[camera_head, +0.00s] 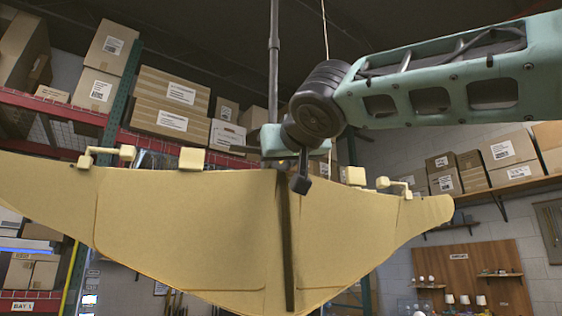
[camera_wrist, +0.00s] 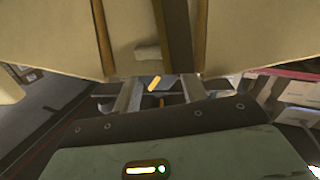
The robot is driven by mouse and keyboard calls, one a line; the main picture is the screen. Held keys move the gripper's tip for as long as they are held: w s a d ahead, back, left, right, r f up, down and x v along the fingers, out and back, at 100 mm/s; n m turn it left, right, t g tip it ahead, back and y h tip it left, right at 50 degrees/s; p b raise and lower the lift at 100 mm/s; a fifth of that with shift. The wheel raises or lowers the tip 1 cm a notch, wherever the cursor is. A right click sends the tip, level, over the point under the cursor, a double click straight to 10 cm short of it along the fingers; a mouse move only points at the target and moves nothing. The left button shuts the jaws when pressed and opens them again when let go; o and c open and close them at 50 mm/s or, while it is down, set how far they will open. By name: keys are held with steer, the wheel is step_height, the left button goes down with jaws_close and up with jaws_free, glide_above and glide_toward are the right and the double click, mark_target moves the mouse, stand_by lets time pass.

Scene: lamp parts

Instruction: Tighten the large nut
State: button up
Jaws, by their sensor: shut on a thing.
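My gripper (camera_head: 301,180) reaches in from the upper right, at the top middle of a wide tan lamp body (camera_head: 190,225). A dark rod (camera_head: 274,70) rises above that spot. In the wrist view, the two grey fingers of my gripper (camera_wrist: 160,88) are shut on a small grey piece with a yellow-orange strip (camera_wrist: 154,83). This is probably the large nut, but its shape is mostly hidden between the fingers. Tan panels and a dark central strip (camera_wrist: 178,35) fill the wrist view just beyond the fingers.
Small cream fittings (camera_head: 191,158) stick up along the lamp body's top edge on both sides. A thin pale cord (camera_head: 325,30) hangs behind my arm. Shelves with cardboard boxes (camera_head: 172,90) stand behind on the left. A wooden board (camera_head: 458,275) is at the lower right.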

steer(key=o, duration=1)
steer(key=b+v, duration=0.6)
steer(key=v, duration=1.1)
steer(key=shift+s+d, duration=0.15)
steer(key=shift+s, duration=0.1)
